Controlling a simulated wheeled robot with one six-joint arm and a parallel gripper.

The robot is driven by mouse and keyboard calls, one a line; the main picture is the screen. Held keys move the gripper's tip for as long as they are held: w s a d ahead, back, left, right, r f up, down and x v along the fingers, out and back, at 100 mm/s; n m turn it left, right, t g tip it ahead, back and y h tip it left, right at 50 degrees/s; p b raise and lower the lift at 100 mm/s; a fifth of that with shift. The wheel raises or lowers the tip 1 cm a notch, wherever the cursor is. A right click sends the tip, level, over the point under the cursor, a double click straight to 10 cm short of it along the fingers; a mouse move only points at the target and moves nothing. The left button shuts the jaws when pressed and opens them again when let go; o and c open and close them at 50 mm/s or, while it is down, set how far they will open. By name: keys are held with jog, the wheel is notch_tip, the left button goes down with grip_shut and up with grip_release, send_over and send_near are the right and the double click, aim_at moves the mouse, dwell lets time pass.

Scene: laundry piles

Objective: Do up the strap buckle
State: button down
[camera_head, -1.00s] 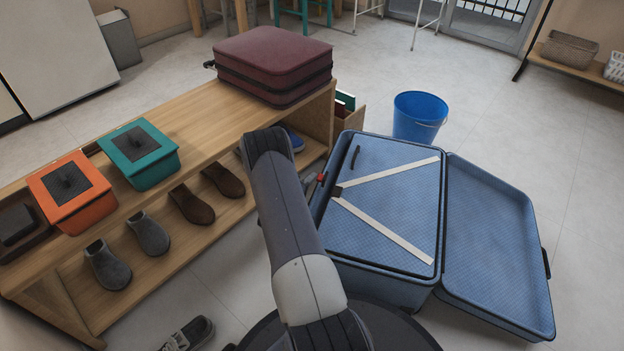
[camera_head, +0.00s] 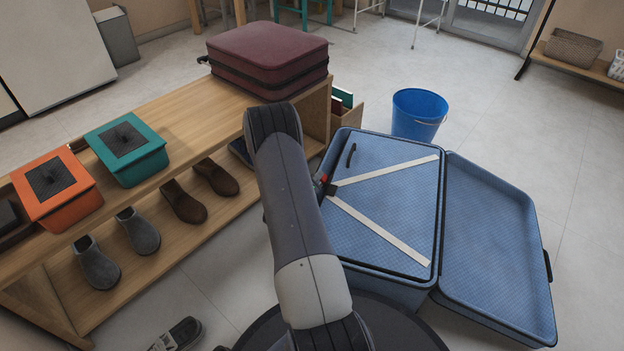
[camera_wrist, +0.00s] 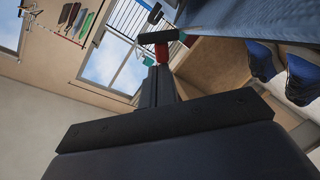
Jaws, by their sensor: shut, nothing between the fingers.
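A blue suitcase (camera_head: 378,283) lies open on the floor. Two pale straps (camera_head: 385,171) (camera_head: 385,233) run in a V across its left half and meet at a small dark buckle piece (camera_head: 331,189) near the left edge. I cannot tell whether the buckle is fastened. My gripper (camera_head: 324,180) shows as a small red tip beside the buckle piece; my arm hides most of it. The buckle is not clearly seen there.
A wooden bench (camera_head: 205,105) stands on the left with an orange box (camera_head: 75,210), a teal box (camera_head: 150,168) and a maroon suitcase (camera_head: 265,50); several shoes are on its lower shelf. A blue bucket (camera_head: 418,120) stands behind the suitcase. The floor on the right is clear.

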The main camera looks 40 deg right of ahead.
jog(key=shift+s+d, duration=0.4)
jog(key=shift+s, duration=0.4)
jog(key=p+v, duration=0.3)
jog(key=v, duration=0.8)
jog(key=shift+d+f, duration=0.1)
jog(key=shift+f, duration=0.05)
jog(key=shift+n, duration=0.3)
jog(key=w+d, duration=0.2)
jog(key=d, duration=0.1)
jog(key=w+d+f+b, duration=0.1)
jog(key=w+d, duration=0.1)
jog(key=w+d+b, duration=0.1)
jog(key=w+d, duration=0.1)
jog(key=d, duration=0.1)
jog(key=shift+w+d+f, duration=0.15)
jog(key=shift+d+f, duration=0.1)
jog(key=shift+d, duration=0.05)
